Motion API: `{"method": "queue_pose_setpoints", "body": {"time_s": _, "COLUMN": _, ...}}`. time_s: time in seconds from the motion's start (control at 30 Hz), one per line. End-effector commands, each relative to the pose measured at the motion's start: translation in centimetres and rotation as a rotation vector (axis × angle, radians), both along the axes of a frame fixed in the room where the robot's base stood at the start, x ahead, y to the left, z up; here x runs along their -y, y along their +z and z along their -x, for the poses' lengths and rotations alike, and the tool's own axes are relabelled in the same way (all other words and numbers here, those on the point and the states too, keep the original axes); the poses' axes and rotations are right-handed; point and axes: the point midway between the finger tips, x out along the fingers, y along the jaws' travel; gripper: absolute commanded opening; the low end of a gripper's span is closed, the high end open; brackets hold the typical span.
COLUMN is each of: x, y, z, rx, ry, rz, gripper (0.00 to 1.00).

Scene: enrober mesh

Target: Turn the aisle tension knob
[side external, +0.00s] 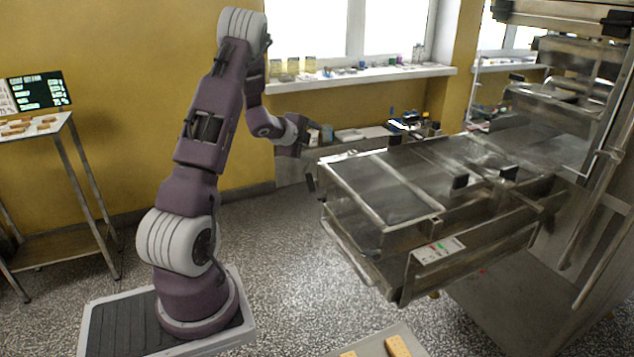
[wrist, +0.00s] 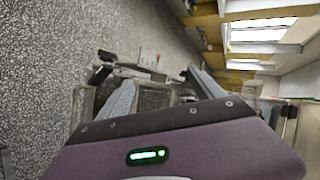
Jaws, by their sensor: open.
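The steel enrober (side external: 400,235) stands at the right with a flat mesh bed on top. Several black knob-like parts sit on it: one at the left end (side external: 310,182), one on the near side (side external: 460,182) and one a little further right (side external: 509,172). I cannot tell which is the aisle tension knob. My gripper (side external: 304,132) is open, left of the machine's far left corner and above bed level, touching no knob. In the wrist view my gripper (wrist: 163,88) has its fingers apart with nothing held; black parts of the machine (wrist: 101,75) show beyond them.
A control panel (side external: 440,250) with red and green buttons is on the machine's near side. A cluttered windowsill (side external: 365,76) is behind. A tray (side external: 375,345) with biscuits is at the front. Speckled floor lies clear between.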

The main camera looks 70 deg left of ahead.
Motion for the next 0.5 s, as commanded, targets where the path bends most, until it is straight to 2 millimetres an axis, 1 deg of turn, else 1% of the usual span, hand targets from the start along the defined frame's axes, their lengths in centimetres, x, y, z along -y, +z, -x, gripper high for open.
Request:
{"method": "queue_pose_setpoints", "body": {"time_s": 0.03, "x": -0.3, "y": 0.2, "z": 1.3, "rx": 0.107, "ry": 0.010, "rz": 0.071, "gripper": 0.76}}
{"method": "queue_pose_setpoints", "body": {"time_s": 0.07, "x": -0.2, "y": 0.6, "z": 1.9, "rx": 0.178, "ry": 0.009, "rz": 0.119, "gripper": 0.76}}
{"method": "queue_pose_setpoints", "body": {"time_s": 0.17, "x": 0.6, "y": 2.3, "z": 4.3, "rx": 0.408, "ry": -0.002, "rz": 0.284, "gripper": 0.76}}
{"method": "queue_pose_setpoints", "body": {"time_s": 0.2, "x": 1.0, "y": 3.2, "z": 5.4, "rx": 0.497, "ry": -0.009, "rz": 0.352, "gripper": 0.76}}
{"method": "queue_pose_setpoints", "body": {"time_s": 0.23, "x": 1.3, "y": 0.4, "z": 5.0, "rx": 0.483, "ry": -0.012, "rz": 0.360, "gripper": 0.76}}
{"method": "queue_pose_setpoints", "body": {"time_s": 0.3, "x": 1.4, "y": -3.9, "z": 4.8, "rx": 0.478, "ry": -0.016, "rz": 0.355, "gripper": 0.76}}
{"method": "queue_pose_setpoints", "body": {"time_s": 0.4, "x": 1.3, "y": -8.3, "z": 4.7, "rx": 0.481, "ry": -0.019, "rz": 0.347, "gripper": 0.76}}
{"method": "queue_pose_setpoints", "body": {"time_s": 0.5, "x": 1.3, "y": -11.1, "z": 4.6, "rx": 0.483, "ry": -0.022, "rz": 0.341, "gripper": 0.76}}
